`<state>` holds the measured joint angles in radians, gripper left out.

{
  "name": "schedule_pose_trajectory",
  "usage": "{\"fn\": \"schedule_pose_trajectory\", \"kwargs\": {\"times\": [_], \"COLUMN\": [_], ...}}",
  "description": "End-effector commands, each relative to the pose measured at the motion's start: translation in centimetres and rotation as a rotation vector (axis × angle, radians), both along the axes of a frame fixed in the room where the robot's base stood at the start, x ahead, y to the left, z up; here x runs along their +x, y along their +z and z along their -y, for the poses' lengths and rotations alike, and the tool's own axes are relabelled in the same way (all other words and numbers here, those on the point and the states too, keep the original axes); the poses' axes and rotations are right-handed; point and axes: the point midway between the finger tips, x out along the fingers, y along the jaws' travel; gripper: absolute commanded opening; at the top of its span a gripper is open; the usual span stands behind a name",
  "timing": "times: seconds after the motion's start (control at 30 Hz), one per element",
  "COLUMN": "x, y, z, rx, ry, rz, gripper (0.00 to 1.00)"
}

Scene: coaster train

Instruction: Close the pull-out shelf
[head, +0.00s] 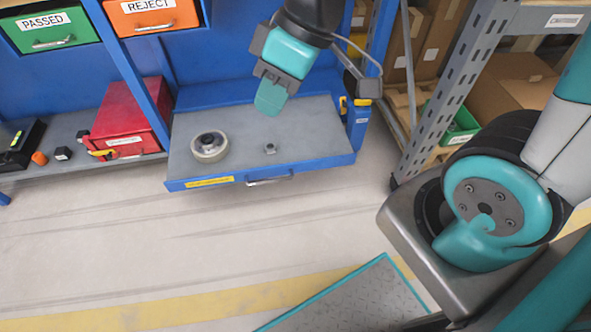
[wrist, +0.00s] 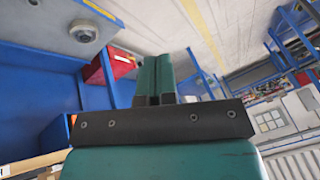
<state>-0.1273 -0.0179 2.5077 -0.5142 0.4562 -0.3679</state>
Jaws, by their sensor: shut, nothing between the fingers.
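The pull-out shelf (head: 320,140) is a grey tray with a blue front edge and a handle (head: 270,181). It sticks out from the blue workbench in the head view. A round wheel-like part (head: 210,147) and a small metal piece (head: 270,148) rest on it. My gripper (head: 268,106) is above the back middle of the shelf, pointing down, and is shut and empty. In the wrist view, the gripper's teal fingers (wrist: 157,75) are together, and the shelf with the round part (wrist: 84,31) shows at upper left. Whether the fingertips touch the shelf cannot be told.
A red box (head: 125,115) stands on the lower shelf left of the pull-out shelf. Green (head: 50,30) and orange (head: 150,14) bins are above. A grey metal rack (head: 455,85) with cardboard boxes stands at right. The floor before the shelf is clear.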

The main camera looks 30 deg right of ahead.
Motion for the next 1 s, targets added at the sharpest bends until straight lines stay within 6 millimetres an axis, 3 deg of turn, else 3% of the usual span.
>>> {"fn": "schedule_pose_trajectory", "kwargs": {"times": [0.03,0.17,0.3,0.43,0.6,0.7,0.8,1.0], "x": [2.2,7.2,11.2,13.0,12.7,11.7,10.8,10.8], "y": [-3.7,-10.4,-18.5,-26.7,-36.5,-40.4,-42.8,-44.6], "z": [0.7,2.9,6.6,10.8,16.0,18.0,19.2,19.7], "rx": [0.021,0.056,0.041,-0.029,-0.178,-0.26,-0.319,-0.356], "ry": [0.012,0.068,0.102,0.12,0.144,0.162,0.179,0.195], "rz": [0.026,0.166,0.324,0.458,0.58,0.613,0.63,0.64], "gripper": [0.0,0.0,0.0,0.0,0.0,0.0,0.0,0.0]}}
